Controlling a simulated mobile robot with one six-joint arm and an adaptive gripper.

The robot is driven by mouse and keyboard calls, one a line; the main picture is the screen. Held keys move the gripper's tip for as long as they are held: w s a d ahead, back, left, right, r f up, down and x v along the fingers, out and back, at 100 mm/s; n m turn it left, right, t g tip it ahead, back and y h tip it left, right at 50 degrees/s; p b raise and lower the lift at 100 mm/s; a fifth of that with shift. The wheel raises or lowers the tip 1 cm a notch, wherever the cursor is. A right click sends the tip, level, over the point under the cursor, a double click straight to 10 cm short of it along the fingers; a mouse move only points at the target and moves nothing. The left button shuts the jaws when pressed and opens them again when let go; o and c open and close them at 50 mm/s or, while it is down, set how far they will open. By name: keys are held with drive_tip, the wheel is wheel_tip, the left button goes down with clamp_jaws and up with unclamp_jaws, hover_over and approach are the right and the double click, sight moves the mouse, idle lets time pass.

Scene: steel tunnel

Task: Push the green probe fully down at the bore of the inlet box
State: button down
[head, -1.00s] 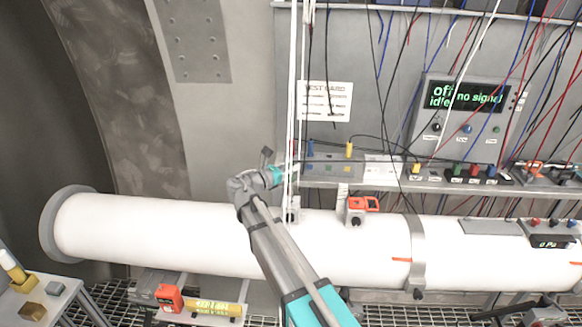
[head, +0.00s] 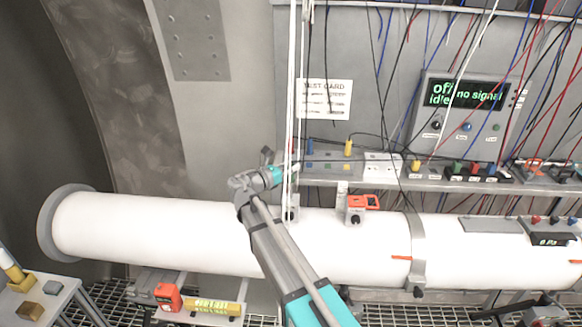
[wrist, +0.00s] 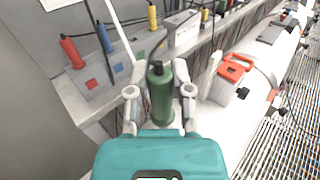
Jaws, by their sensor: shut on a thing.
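The green probe (wrist: 160,95) stands roughly upright between the fingers of my gripper (wrist: 160,100) in the wrist view, its dark top pointing up. The gripper is shut on it. In the head view my gripper (head: 284,176) is above the white pipe, partly behind thin white vertical lines. A small pale block (head: 290,213) sits on the pipe below it; I cannot tell for sure that this is the inlet box. The bore and the probe's lower end are hidden, so I cannot tell how deep the probe sits.
A grey box (wrist: 110,82) with red, blue and yellow plugs stands on the shelf behind. An orange-topped device (head: 356,208) sits on the white pipe (head: 160,235) to the right. Hanging wires and a meter (head: 462,115) are at the back right.

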sight(290, 181)
drive_tip(key=shift+f+b, duration=3.3)
drive_tip(key=shift+f, duration=0.05)
idle(0.4)
drive_tip(key=shift+c, duration=2.2)
unclamp_jaws()
drive_tip(key=shift+a, duration=0.1)
drive_tip(key=v, duration=1.2)
drive_tip(key=shift+r, duration=0.1)
